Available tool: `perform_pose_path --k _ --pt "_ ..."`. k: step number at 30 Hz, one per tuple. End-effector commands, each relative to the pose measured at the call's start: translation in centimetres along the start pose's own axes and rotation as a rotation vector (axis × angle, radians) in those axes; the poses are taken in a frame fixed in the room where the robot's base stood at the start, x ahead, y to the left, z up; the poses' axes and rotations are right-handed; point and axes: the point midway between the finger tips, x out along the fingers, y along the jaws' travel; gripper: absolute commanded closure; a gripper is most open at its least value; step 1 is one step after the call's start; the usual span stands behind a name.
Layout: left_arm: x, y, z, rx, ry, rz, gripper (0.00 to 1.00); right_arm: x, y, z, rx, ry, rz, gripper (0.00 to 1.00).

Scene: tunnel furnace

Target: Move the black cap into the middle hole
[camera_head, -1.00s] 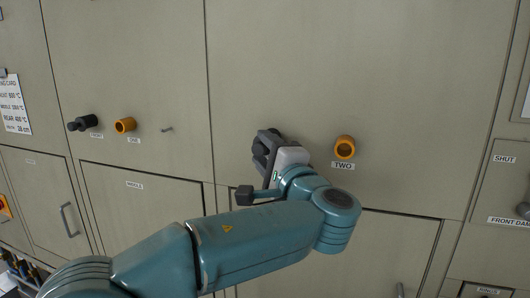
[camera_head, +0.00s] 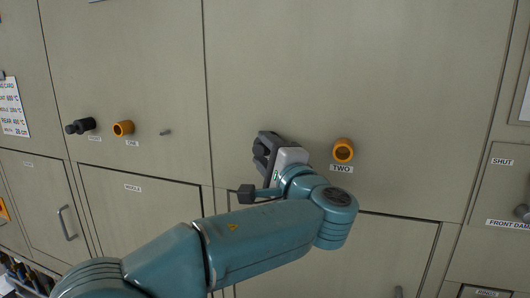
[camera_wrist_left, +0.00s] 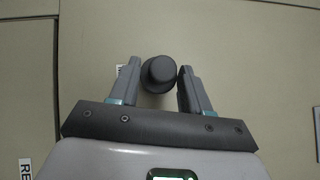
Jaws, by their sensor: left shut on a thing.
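The black cap (camera_wrist_left: 158,74) shows in the left wrist view between the two fingers of my left gripper (camera_wrist_left: 159,82), round end toward the camera. My left gripper is shut on it, in front of the beige panel. In the head view my left gripper (camera_head: 263,155) is left of an orange ring (camera_head: 343,150) labelled TWO. There the gripper and arm hide the cap and the panel behind them. Which opening is the middle hole I cannot tell. My right gripper is not in view.
A second orange ring (camera_head: 123,128) and another black knob-like plug (camera_head: 80,126) stick out of the panel at left, with a small peg (camera_head: 165,132) beside them. Lower doors have handles (camera_head: 67,222). The panel above my gripper is clear.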

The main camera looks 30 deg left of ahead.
Motion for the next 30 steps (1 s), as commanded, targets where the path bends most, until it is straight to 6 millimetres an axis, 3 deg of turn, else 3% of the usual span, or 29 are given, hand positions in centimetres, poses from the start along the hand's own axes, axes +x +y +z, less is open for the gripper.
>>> perform_pose_path --k 13,14,16,17,30 --pt "-0.07 -0.02 -0.07 0.0 0.001 0.0 0.9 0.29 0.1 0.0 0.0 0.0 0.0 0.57" --pt "-0.07 -0.02 -0.07 0.0 0.001 0.0 0.5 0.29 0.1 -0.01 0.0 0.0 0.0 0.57" --pt "-0.07 -0.02 -0.07 0.0 0.001 0.0 0.27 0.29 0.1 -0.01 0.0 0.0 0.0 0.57" --pt "-0.07 -0.01 -0.07 0.0 0.001 0.0 0.23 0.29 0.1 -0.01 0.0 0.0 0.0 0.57" --pt "-0.07 0.02 -0.08 0.001 0.001 0.0 0.23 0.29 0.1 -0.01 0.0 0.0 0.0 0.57"
